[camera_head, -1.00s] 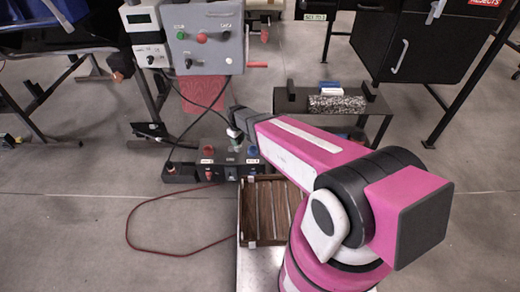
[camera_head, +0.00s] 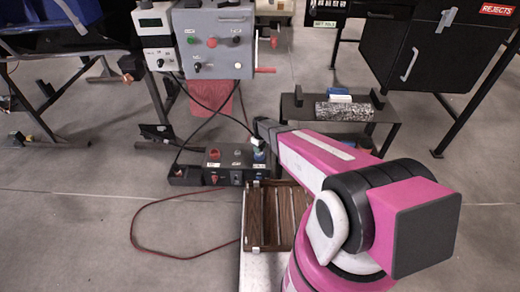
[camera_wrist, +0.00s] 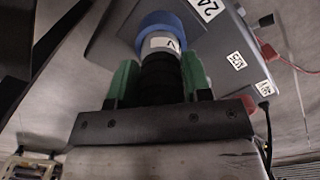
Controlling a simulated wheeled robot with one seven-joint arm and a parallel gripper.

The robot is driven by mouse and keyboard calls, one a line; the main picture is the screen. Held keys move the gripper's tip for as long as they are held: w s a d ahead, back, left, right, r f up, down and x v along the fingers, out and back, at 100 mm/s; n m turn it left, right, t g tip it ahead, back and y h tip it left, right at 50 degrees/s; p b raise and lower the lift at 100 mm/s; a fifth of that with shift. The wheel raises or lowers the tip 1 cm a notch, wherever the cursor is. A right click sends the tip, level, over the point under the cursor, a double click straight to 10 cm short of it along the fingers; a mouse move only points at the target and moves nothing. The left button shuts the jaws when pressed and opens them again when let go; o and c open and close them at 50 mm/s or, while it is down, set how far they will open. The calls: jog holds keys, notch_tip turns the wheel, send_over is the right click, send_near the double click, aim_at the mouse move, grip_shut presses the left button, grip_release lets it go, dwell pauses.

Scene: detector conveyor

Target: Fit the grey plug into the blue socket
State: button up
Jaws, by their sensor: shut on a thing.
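The blue socket (camera_head: 259,156) is at the right end of the dark socket box (camera_head: 224,166) in the head view. In the wrist view the blue socket (camera_wrist: 152,20) is a ring at the top, directly beyond the plug. The grey plug (camera_wrist: 160,43) has a pale labelled band and a black ribbed body. My gripper (camera_wrist: 160,78) is shut on the ribbed body with its green fingers on either side. In the head view my gripper (camera_head: 260,141) is right over the blue socket. The plug's front end meets the blue ring; how deep it sits is hidden.
A red socket (camera_head: 214,154) is at the box's left end. A grey control cabinet (camera_head: 213,42) stands behind, with a black cable hanging down. A wooden slatted tray (camera_head: 248,220) lies in front. A low black bench (camera_head: 298,113) with a speckled block is behind my arm.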

jog(key=shift+f, duration=0.3)
jog(key=shift+f, duration=0.15)
jog(key=o, duration=1)
notch_tip(320, 180, up, 12)
jog(key=shift+r, duration=0.15)
